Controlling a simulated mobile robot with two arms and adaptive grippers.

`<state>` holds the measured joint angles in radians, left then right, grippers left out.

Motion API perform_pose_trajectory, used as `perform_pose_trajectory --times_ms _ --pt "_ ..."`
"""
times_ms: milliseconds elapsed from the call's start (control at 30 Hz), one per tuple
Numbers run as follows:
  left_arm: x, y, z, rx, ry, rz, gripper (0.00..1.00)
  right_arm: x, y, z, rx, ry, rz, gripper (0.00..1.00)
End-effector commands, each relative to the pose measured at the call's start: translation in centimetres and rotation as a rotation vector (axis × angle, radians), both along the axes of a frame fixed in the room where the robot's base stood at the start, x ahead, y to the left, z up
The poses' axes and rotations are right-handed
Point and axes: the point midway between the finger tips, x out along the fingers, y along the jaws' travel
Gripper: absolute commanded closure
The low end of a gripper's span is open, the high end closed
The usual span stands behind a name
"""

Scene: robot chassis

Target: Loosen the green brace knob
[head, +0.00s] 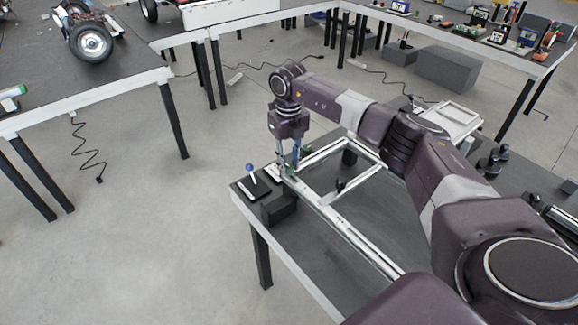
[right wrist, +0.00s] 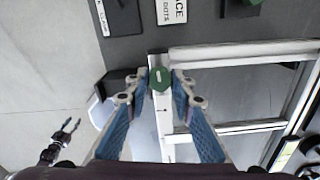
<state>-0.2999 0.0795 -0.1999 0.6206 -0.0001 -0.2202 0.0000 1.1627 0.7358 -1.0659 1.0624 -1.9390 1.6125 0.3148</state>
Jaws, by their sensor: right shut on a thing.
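The green brace knob (right wrist: 160,78) sits on the near corner of a silver frame (right wrist: 240,52), in the middle of the right wrist view. My right gripper (right wrist: 160,77) reaches down to it with its blue-padded fingers closed on either side of the knob. In the head view my right gripper (head: 288,169) points down at the frame's left corner and mostly hides the knob; only a little green shows there. My left gripper (right wrist: 70,127) shows at the left of the right wrist view, over the floor, with its fingers apart and empty.
A stand with a blue-topped lever (head: 251,169) is on the table corner left of my gripper, beside a dark block (head: 279,208). A label plate (right wrist: 171,11) lies near the knob. The frame's long rail (head: 345,232) runs toward me.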

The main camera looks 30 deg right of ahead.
Motion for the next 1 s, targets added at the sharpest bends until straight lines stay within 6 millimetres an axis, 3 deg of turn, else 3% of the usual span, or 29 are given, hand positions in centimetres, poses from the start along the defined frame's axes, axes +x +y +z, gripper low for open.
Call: perform_pose_trajectory --times_ms 1000 --pt "0.0 0.0 -3.1 0.0 0.0 -0.001 0.6 0.1 0.1 0.1 0.0 -0.004 0.918 1.0"
